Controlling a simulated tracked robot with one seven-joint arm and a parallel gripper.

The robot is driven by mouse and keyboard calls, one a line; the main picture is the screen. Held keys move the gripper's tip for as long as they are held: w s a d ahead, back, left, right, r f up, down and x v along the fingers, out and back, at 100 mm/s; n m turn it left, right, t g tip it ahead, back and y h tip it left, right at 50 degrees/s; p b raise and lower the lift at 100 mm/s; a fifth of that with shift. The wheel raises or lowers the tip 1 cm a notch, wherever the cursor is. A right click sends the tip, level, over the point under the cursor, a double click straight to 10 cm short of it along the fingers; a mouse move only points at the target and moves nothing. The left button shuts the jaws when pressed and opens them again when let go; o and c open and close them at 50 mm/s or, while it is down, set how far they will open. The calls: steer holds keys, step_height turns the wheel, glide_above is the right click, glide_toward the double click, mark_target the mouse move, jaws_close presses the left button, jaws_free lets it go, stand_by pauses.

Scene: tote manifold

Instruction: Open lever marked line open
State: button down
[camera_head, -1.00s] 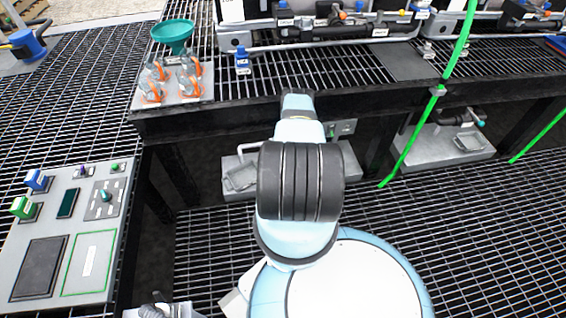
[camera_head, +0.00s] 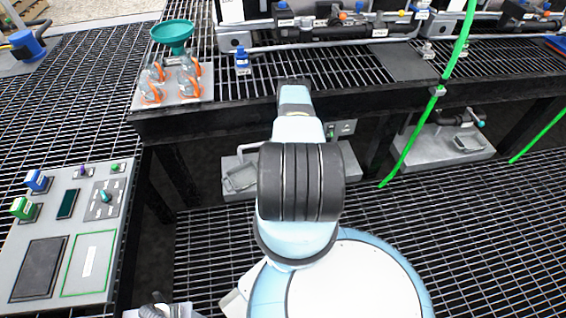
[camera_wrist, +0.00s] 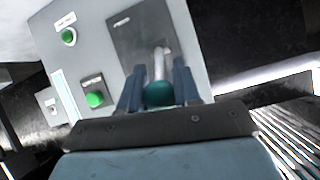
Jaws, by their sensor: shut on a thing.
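A lever with a pale stem and a teal round knob (camera_wrist: 159,94) stands on a dark plate (camera_wrist: 135,38) of a grey panel (camera_wrist: 88,55) in the wrist view. My gripper (camera_wrist: 160,84) has its two blue fingers on either side of the knob and is shut on it. The small writing on the panel's labels is too blurred to read, so I cannot confirm "line open". In the head view my arm hides the gripper and the lever; part of a grey panel with green buttons (camera_head: 341,128) shows under the bench edge, right of my arm.
Green buttons (camera_wrist: 95,99) sit on the panel left of the lever. In the head view, the black bench edge (camera_head: 210,122) runs above that area. A green hose (camera_head: 412,142) hangs at right. A control panel (camera_head: 68,235) stands at left, and a teal funnel (camera_head: 173,33) behind.

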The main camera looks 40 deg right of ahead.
steer(key=shift+w+r, duration=0.1)
stand_by(0.3)
steer(key=c, duration=1.1)
jaws_free()
steer(key=v, duration=1.3)
steer(key=shift+s+r, duration=0.3)
